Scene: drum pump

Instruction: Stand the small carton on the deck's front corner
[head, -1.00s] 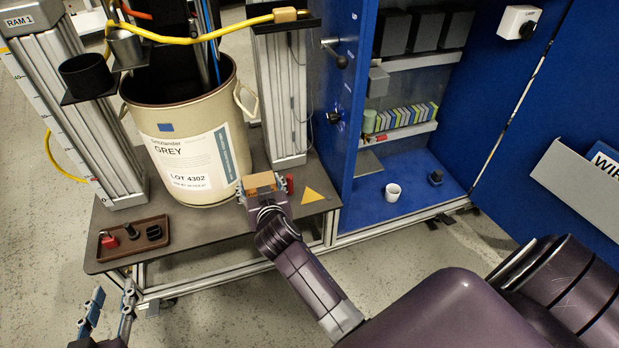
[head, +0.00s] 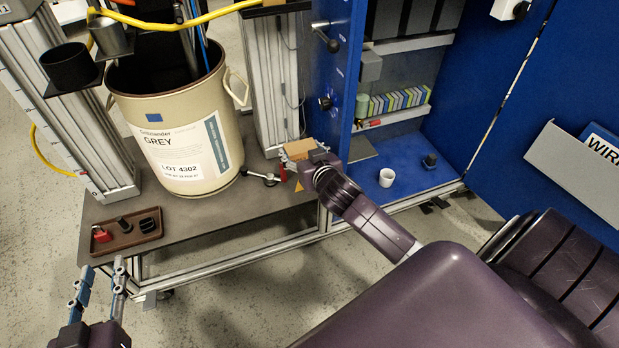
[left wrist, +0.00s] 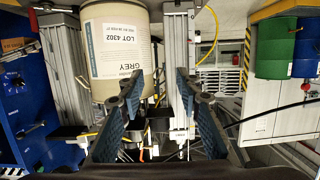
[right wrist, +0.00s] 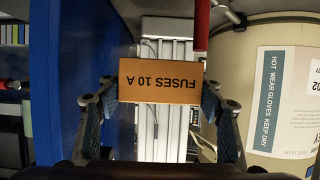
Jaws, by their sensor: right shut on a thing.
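The small carton, an orange-brown box (head: 298,149), is between the fingers of my right gripper (head: 297,158). In the right wrist view the carton (right wrist: 161,81) shows its label "FUSES 10 A" upside down, with a finger at each side. It is over the right end of the deck (head: 215,215), near the front corner; I cannot tell its height above it. A yellow triangle (head: 299,185) on that corner is mostly hidden behind the gripper. My left gripper (head: 98,280) is open and empty, in front of the deck's left end; its spread fingers show in the left wrist view (left wrist: 160,90).
A cream drum (head: 180,120) stands on the deck. A brown tray (head: 127,232) with small parts is at the left. The blue cabinet (head: 340,90) with a white cup (head: 386,177) stands close right.

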